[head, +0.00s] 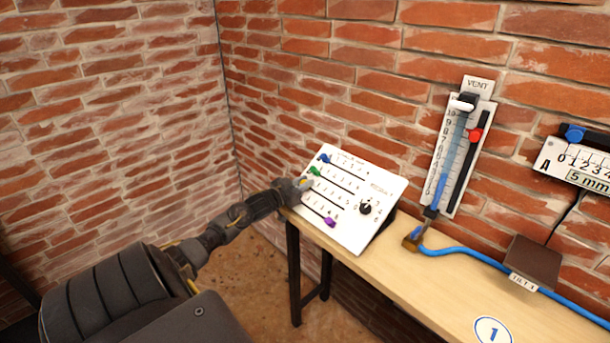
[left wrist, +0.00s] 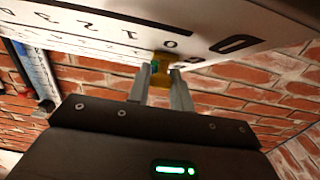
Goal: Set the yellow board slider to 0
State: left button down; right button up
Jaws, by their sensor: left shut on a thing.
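The white slider board (head: 352,225) stands tilted on the bench, with blue (head: 324,158), green (head: 314,171) and purple (head: 330,222) sliders on its slots. My left gripper (head: 303,184) is at the board's left edge and largely hides the yellow slider there. In the left wrist view, my left gripper (left wrist: 164,82) is shut on the yellow slider (left wrist: 166,62). The printed scale shows upside down above it, with a 0 close to the slider. The exact reading cannot be told. My right gripper is not in view.
A black knob (head: 366,207) is on the board's right part. A vent gauge (head: 455,155) with a red slider (head: 474,135) hangs on the brick wall, and a blue hose (head: 470,254) runs along the bench (head: 440,285). A brown box (head: 533,262) is further right.

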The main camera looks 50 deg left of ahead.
pick_arm(q)
jog(key=c, duration=1.3)
grip_release()
jog(key=shift+a, duration=0.25)
jog(key=shift+s+d+f, duration=0.1)
jog(key=shift+s, duration=0.4)
jog(key=s+b, duration=0.1)
jog(key=s, duration=0.9)
jog(key=shift+w, duration=0.1)
